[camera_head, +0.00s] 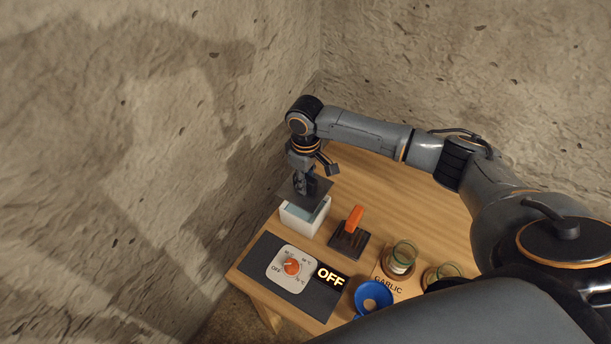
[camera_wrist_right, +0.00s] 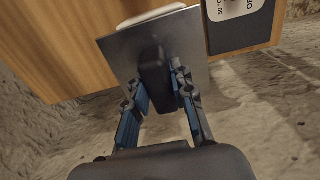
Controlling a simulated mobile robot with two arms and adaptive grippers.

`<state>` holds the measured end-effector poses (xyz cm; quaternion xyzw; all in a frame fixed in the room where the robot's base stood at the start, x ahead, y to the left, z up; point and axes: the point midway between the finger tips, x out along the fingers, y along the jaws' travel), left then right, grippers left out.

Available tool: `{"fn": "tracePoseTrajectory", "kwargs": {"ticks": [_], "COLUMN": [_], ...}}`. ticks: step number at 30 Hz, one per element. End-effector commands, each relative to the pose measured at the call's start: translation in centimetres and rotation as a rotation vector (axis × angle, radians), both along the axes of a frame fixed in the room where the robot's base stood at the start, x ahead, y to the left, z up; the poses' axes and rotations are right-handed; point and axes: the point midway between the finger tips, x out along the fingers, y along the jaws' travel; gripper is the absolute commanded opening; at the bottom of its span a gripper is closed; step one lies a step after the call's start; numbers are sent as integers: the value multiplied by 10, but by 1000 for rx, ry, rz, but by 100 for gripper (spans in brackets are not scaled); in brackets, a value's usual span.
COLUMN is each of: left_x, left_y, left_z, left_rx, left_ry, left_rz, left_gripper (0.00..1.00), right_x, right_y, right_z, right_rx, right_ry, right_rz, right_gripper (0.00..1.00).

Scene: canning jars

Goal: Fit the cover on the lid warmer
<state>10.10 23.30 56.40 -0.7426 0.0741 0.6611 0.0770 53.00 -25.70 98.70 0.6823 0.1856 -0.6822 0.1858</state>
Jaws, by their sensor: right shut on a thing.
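The lid warmer (camera_head: 303,222) is a white open box with a pale blue inside, near the far left edge of the table. The cover (camera_head: 318,189) is a thin dark plate; in the wrist view the grey cover (camera_wrist_right: 120,48) has a black block handle (camera_wrist_right: 153,68). My right gripper (camera_head: 303,186) is shut on that handle and holds the cover over the warmer, covering part of its opening. The cover looks tilted and above the rim; I cannot tell if it touches. A white edge of the warmer (camera_wrist_right: 152,16) shows past the cover. My left gripper is not in view.
A dark block with an orange handle (camera_head: 354,219) stands right of the warmer. In front lie a dial panel (camera_head: 291,267) and an OFF display (camera_head: 331,278). A blue ring-shaped thing (camera_head: 361,299) and glass jars (camera_head: 403,255) by a GARLIC label stand right. Stone walls are close behind.

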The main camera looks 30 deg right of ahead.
Motion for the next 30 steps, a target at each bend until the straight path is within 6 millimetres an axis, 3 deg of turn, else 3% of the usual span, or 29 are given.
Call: {"fn": "tracePoseTrajectory", "kwargs": {"ticks": [12, 30], "left_x": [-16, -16], "left_y": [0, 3], "left_z": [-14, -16], "left_rx": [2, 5], "left_ry": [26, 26], "left_rz": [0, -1], "left_gripper": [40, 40], "right_x": [0, 0], "right_y": [0, 0], "right_z": [-40, -48], "right_rx": [1, 0], "right_ry": [1, -1], "right_rz": [-1, 1], "right_gripper": [0, 0]}}
